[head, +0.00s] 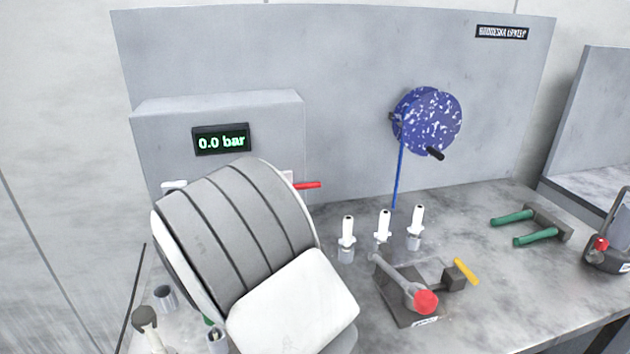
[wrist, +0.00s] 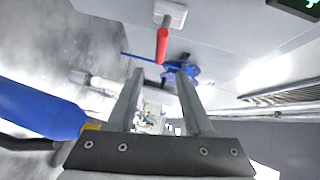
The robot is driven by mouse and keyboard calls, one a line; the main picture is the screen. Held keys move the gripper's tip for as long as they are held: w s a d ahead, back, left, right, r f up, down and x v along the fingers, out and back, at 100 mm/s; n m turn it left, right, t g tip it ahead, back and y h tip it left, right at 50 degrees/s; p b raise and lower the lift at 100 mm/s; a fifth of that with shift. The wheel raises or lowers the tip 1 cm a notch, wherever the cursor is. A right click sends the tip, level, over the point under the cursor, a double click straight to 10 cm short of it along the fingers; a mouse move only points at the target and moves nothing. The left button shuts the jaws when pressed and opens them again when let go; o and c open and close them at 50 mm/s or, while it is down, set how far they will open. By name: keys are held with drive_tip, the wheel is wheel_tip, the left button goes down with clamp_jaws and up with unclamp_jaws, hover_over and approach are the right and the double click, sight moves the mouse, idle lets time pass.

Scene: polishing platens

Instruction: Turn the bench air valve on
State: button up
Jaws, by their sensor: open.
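The red lever (head: 308,185) of the air valve sticks out to the right, roughly level, beside the grey box on the back panel. Its pale mount (head: 288,177) is partly covered by my arm. In the wrist view the red lever (wrist: 162,46) hangs from its white mount (wrist: 171,14), above and beyond the fingertips. My gripper (wrist: 160,76) is open, with nothing between its fingers and a visible gap to the lever. My arm hides the gripper in the head view. The display (head: 221,139) on the box reads 0.0 bar.
A blue speckled disc (head: 427,120) with a black handle is on the panel. Several white-topped fittings stand on the bench, one (head: 347,240) near my arm. A clamp with a red knob (head: 425,301) and a green-handled tool (head: 530,225) lie right. A blue cylinder (wrist: 38,110) is beside my gripper.

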drive_tip(key=x, duration=1.4)
drive_tip(key=shift+w, duration=0.3)
drive_tip(key=shift+d, duration=0.1)
clamp_jaws()
idle(0.5)
